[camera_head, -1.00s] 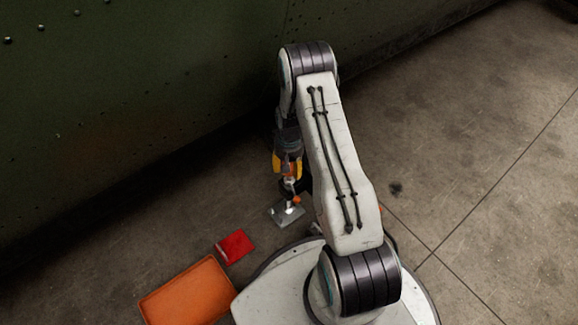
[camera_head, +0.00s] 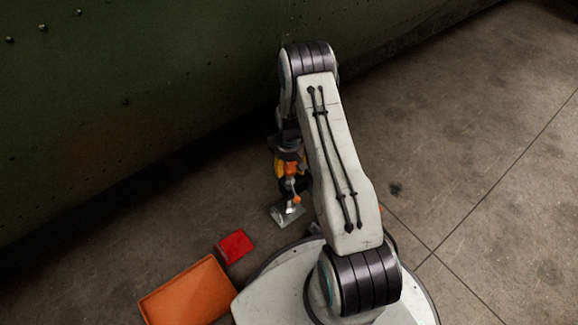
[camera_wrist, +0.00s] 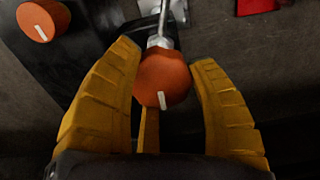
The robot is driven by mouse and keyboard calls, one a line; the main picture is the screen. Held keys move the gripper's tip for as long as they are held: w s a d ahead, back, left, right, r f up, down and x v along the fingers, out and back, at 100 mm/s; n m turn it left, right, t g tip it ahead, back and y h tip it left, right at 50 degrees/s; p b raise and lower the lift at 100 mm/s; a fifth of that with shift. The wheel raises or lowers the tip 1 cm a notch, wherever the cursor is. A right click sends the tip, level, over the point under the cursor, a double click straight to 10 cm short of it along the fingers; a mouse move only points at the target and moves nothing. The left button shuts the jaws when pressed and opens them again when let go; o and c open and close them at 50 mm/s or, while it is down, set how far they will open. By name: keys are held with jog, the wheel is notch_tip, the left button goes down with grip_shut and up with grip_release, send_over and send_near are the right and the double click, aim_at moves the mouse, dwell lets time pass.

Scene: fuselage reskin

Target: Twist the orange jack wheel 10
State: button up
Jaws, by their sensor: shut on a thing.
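The orange jack wheel (camera_wrist: 162,78) is a round knob with a white mark, in the middle of the wrist view. My gripper (camera_wrist: 166,60) has its yellow fingers on both sides of this wheel and is shut on it. A grey metal rod (camera_wrist: 160,28) runs from the wheel. In the head view my gripper (camera_head: 289,170) points down above the jack's grey metal base plate (camera_head: 286,216), which is on the floor. A second orange knob (camera_wrist: 43,19) with a white mark is at the upper left of the wrist view, apart from my fingers. No number is readable.
An orange tray (camera_head: 188,292) and a red square (camera_head: 235,246) are on the floor to the left of the jack. The dark green riveted fuselage side (camera_head: 110,110) stands behind at the left. The concrete floor at the right is clear.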

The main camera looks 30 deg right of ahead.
aim_at(291, 166)
jog(key=shift+s+f, duration=0.15)
jog(key=shift+s, duration=0.35)
jog(key=o, duration=1.2)
jog(key=shift+w+d, duration=0.1)
jog(key=shift+w, duration=0.1)
jog(key=shift+r, duration=0.65)
notch_tip(291, 166, up, 11)
jog(key=shift+f, duration=0.1)
